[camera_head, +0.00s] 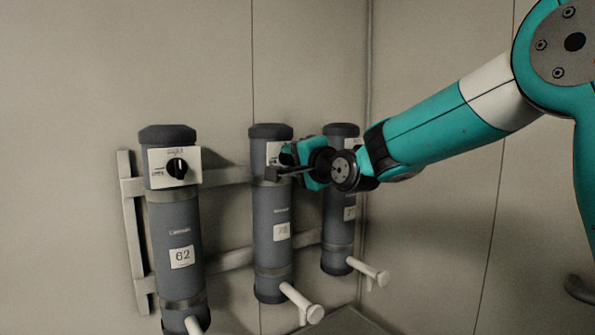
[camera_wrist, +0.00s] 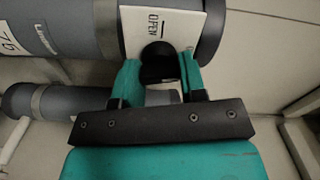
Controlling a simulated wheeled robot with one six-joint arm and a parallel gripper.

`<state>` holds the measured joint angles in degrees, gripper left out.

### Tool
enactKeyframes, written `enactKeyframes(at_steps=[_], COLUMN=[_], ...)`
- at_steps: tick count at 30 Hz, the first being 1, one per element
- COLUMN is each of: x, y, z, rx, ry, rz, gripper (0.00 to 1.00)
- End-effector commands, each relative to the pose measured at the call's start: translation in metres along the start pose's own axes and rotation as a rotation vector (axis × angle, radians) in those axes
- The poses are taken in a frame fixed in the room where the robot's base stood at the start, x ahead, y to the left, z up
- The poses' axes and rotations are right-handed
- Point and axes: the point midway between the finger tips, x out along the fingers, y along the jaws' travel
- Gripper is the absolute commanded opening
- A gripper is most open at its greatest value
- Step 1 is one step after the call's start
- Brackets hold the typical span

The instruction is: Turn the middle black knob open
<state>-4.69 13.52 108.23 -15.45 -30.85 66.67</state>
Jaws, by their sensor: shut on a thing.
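Three grey cylinders hang on a wall rack. The middle cylinder (camera_head: 272,215) carries a white plate with the middle black knob, which my gripper and wrist hide in the head view. In the wrist view the black knob (camera_wrist: 158,60) sits on the white plate (camera_wrist: 178,25) below the word OPEN. My gripper (camera_wrist: 160,75) has its teal fingers on either side of the knob and is shut on it. In the head view my gripper (camera_head: 285,165) is at the top of the middle cylinder. The knob's exact turn angle is hard to tell.
The left cylinder (camera_head: 180,225), labelled 62, has its own black knob (camera_head: 177,167). The right cylinder (camera_head: 338,225) stands partly behind my wrist. White handles (camera_head: 303,303) stick out from the cylinders' lower ends. The wall to the right is mostly clear.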

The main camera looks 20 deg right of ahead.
Motion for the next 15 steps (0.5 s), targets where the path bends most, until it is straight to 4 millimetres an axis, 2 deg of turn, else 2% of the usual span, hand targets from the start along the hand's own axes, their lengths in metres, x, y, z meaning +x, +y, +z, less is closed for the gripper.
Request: enactKeyframes(at_steps=[1, 15], x=[0.0000, 0.0000], y=[0.0061, 0.0063], z=[0.0022, 0.0029], rx=[-0.042, -0.489], ry=[0.000, -0.003], rz=[-0.003, -0.002], gripper=[0.15, 0.15])
